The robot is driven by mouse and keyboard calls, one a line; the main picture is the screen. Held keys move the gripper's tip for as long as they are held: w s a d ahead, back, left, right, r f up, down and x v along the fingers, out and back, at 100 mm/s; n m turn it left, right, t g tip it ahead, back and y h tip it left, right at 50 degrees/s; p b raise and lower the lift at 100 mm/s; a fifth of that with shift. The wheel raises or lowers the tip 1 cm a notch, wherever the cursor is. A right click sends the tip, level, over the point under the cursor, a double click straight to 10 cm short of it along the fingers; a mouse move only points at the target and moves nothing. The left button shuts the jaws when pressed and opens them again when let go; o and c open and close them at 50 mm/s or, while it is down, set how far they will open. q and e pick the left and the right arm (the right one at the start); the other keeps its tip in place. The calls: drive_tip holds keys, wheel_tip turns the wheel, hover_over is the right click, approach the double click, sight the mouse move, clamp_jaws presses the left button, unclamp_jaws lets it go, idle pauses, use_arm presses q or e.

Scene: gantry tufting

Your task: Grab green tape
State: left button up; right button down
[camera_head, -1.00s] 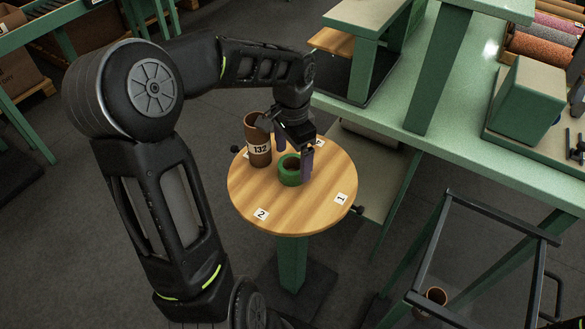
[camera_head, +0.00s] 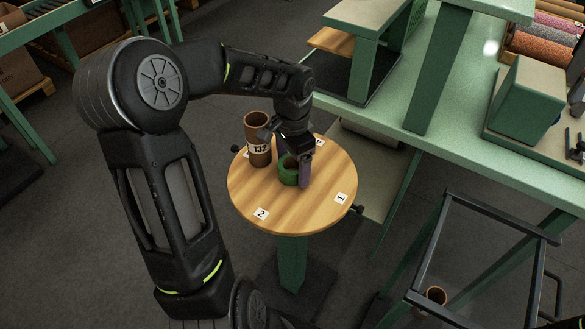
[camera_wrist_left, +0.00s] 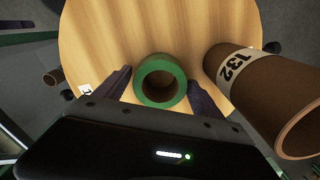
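The green tape (camera_head: 288,172) is a short green roll with a brown core, on the round wooden table (camera_head: 270,205). My left gripper (camera_head: 292,173) is lowered over it from above. In the left wrist view the tape (camera_wrist_left: 147,95) lies between the two dark fingers of the gripper (camera_wrist_left: 158,92), one on each side. The fingers are open, with a small gap showing on each side of the roll. My right gripper is in neither view.
A brown tube (camera_head: 258,142) labelled 132 stands close to the left of the tape; it also shows in the left wrist view (camera_wrist_left: 265,90). The green machine bench (camera_head: 405,110) is behind to the right. The table's front half is bare apart from number labels.

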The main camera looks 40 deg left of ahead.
sight(293, 163)
use_arm(q)
drive_tip(key=c, duration=1.2)
wheel_tip(293, 163, up, 10)
idle(0.7)
